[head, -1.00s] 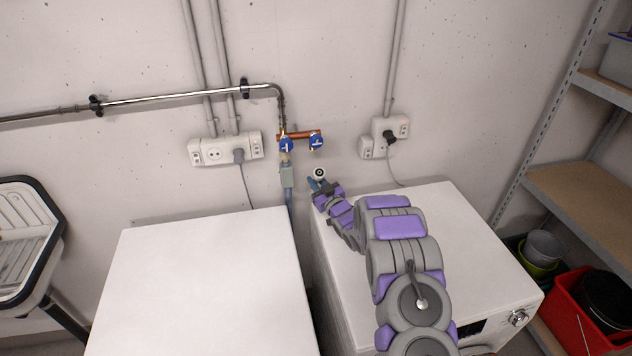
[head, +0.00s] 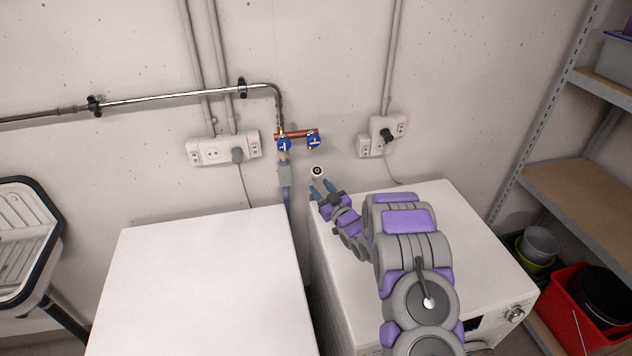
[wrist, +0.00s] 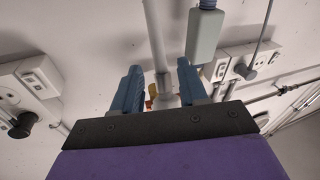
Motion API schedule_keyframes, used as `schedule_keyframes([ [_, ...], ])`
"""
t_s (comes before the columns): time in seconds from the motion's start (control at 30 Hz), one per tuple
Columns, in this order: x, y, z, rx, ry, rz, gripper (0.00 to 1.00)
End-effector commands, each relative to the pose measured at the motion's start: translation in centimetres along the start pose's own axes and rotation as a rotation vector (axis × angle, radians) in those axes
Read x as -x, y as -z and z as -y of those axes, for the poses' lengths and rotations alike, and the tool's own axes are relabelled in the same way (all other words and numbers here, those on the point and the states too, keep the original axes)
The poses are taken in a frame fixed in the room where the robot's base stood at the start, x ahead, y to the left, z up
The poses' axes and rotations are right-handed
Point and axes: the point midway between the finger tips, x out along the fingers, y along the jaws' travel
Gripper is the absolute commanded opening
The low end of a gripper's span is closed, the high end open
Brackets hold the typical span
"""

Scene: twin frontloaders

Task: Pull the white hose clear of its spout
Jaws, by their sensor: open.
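The white hose (wrist: 156,40) shows as a pale tube in the wrist view, running between my fingers. In the head view its round white end (head: 317,170), with a dark opening, faces the camera. It appears below the right blue-handled tap (head: 314,142), with a visible gap to the spout. The hose below that end is hard to make out. My gripper (head: 321,188) is open and empty, just below and in front of the white end, apart from it. In the wrist view the gripper (wrist: 159,68) has both blue fingers spread, its body hiding part of the tap.
The left tap (head: 285,145) carries a grey connector (head: 285,175) on a blue hose, close to the left. Two white machines (head: 205,280) (head: 440,200) stand below. Wall sockets (head: 225,150) (head: 362,146) flank the taps. Shelving (head: 580,190) stands right.

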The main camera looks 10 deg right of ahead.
Motion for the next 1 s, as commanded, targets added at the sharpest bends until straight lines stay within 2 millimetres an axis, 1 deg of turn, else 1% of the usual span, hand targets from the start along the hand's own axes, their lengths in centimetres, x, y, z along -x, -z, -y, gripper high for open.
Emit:
schedule_keyframes([
  [0.03,1.0,0.2,-0.2,-0.001,-0.003,0.000,0.43],
  [0.3,6.9,-0.1,-0.2,-0.004,-0.004,0.005,0.43],
  [0.5,10.4,-0.1,-0.1,-0.002,-0.003,0.001,0.43],
  [0.6,11.4,-0.2,-0.1,-0.001,-0.001,0.001,0.43],
  [0.7,12.0,-0.2,-0.1,0.000,-0.002,0.000,0.43],
  [1.0,12.3,-0.1,-0.1,0.000,-0.001,-0.002,0.43],
])
